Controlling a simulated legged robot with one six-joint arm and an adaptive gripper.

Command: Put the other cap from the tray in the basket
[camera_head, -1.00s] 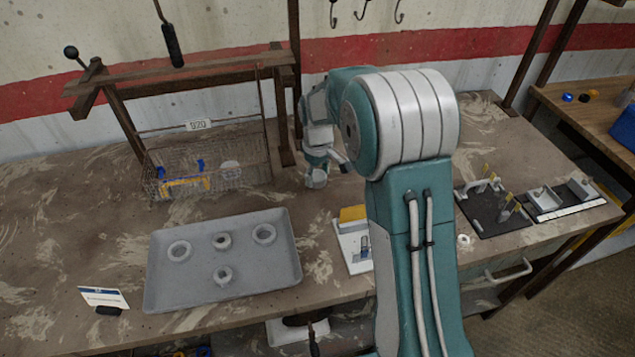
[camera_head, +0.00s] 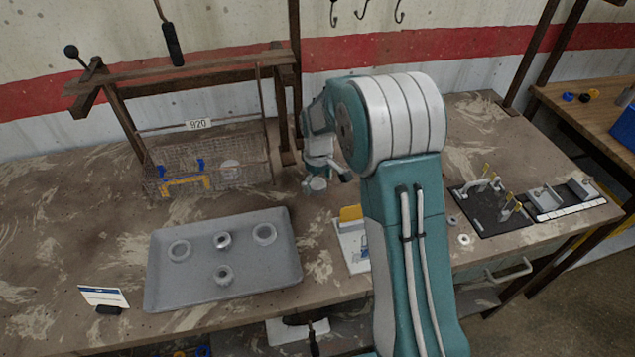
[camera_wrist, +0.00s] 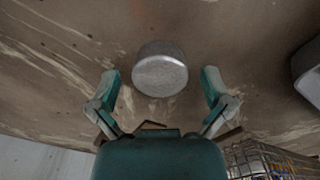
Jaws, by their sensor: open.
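A pale grey round cap (camera_head: 317,184) is on the bench to the right of the basket, below my gripper (camera_head: 328,174). In the wrist view the cap (camera_wrist: 160,72) shows between my two spread fingers, with a gap on each side. My gripper (camera_wrist: 161,85) is open and holds nothing. The wire basket (camera_head: 250,165) stands behind the tray and holds a pale round piece (camera_head: 230,170) and a blue and yellow item (camera_head: 186,183).
A wooden frame (camera_head: 115,115) stands around the basket. A white plate with a yellow block (camera_head: 350,213) lies right of the tray. A small sign (camera_head: 103,296) is at front left. The bench left of the basket is clear.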

